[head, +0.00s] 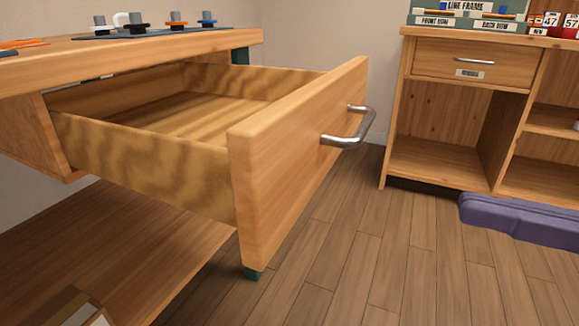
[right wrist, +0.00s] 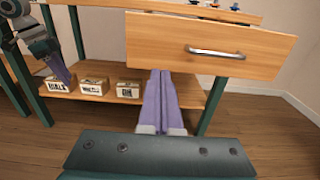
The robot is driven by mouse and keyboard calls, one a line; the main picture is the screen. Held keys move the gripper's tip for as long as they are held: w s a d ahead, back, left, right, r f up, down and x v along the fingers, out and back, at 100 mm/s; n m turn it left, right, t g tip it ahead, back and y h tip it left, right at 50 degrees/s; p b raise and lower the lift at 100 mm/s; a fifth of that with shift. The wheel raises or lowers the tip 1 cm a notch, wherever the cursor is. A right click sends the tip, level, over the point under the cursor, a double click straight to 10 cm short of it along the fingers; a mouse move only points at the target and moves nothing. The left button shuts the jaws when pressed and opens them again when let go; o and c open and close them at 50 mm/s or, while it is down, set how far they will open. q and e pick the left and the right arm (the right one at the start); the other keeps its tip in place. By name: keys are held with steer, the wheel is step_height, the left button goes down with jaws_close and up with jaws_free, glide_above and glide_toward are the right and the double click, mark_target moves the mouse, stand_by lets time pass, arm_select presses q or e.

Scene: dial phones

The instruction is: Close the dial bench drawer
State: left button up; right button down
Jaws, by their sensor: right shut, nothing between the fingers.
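The dial bench drawer (head: 165,165) is pulled well out from under the bench top (head: 150,48) and looks empty. Its wooden front (head: 300,155) carries a silver bar handle (head: 350,132). The front and handle also show in the right wrist view (right wrist: 212,53). My right gripper (head: 470,208) shows purple fingers at the right of the head view, apart from the drawer. In the right wrist view its fingers (right wrist: 160,75) are together and empty, pointing below the drawer front. My left gripper (right wrist: 60,68) is at the left of the right wrist view; its jaws are unclear.
Dial parts (head: 150,25) stand on a dark mat on the bench top. Three labelled boxes (right wrist: 93,86) sit on the bench's lower shelf. A second wooden unit (head: 475,62) with a shut drawer stands at the back right. Floor (head: 375,250) is clear before the drawer.

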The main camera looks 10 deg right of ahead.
mark_target(300, 169)
steer(key=b+x, duration=0.1)
steer(key=x, duration=1.2)
steer(key=shift+r, duration=0.1)
arm_select(q)
steer(key=shift+a+f, duration=0.25)
steer(key=shift+f, duration=0.35)
steer(key=shift+s, duration=0.1)
arm_select(e)
steer(key=shift+w+a, duration=0.1)
steer(key=shift+a, duration=0.05)
